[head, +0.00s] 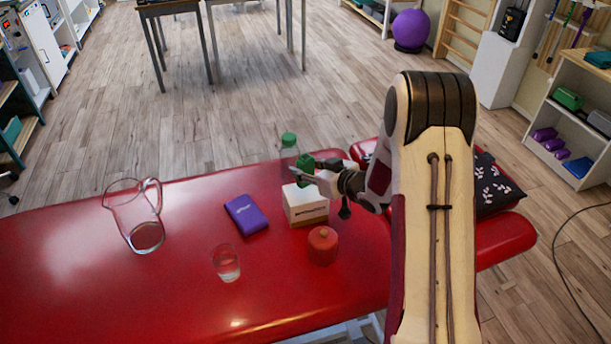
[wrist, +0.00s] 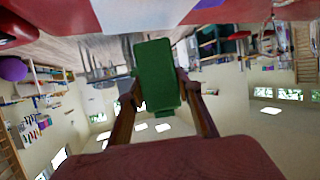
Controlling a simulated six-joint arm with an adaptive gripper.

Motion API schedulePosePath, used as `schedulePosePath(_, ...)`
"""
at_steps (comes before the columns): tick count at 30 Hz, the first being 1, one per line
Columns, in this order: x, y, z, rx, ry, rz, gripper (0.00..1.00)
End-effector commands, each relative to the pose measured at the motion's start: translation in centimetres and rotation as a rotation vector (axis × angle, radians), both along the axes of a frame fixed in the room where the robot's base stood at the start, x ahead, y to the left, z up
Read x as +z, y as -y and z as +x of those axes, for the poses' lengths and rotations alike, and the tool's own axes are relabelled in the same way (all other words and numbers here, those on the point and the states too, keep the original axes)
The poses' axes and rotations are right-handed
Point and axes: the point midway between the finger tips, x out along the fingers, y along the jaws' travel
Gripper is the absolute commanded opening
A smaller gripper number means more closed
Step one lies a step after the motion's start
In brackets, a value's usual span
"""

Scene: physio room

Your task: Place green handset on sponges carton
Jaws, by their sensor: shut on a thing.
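My gripper (head: 313,173) is shut on the green handset (head: 305,163) in the head view. In the wrist view the green handset (wrist: 157,75) stands between the two fingers of my gripper (wrist: 160,95). The sponges carton (head: 306,206) is a white and tan box on the red couch. In the head view the gripper and handset appear over the carton's back edge; I cannot tell if they touch it. Part of the carton's top is hidden by the gripper. A white surface, likely the carton (wrist: 140,12), shows at the top of the wrist view.
A green-capped bottle (head: 289,146) stands just behind the carton. A red lidded pot (head: 322,246) stands in front. A purple book (head: 246,215), a glass (head: 227,264) and a jug (head: 138,217) are to the left on the red couch (head: 60,270). A dark patterned cushion (head: 497,188) lies right.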

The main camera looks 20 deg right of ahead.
Motion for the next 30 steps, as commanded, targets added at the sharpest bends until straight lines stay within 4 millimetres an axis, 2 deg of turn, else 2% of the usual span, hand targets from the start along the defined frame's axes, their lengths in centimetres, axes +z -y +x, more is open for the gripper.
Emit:
schedulePosePath(9, -2.6, 0.0, 0.0, 0.0, 0.0, 0.001, 0.09)
schedulePosePath(26, -3.2, 0.0, 0.0, 0.0, 0.001, 0.0, 0.09)
schedulePosePath(27, -3.1, 0.0, 0.0, 0.0, 0.0, 0.0, 0.44)
schedulePosePath(28, -3.1, 0.0, 0.0, 0.0, 0.0, 0.0, 0.5)
schedulePosePath(30, -3.1, 0.0, 0.0, 0.0, 0.0, 0.0, 0.5)
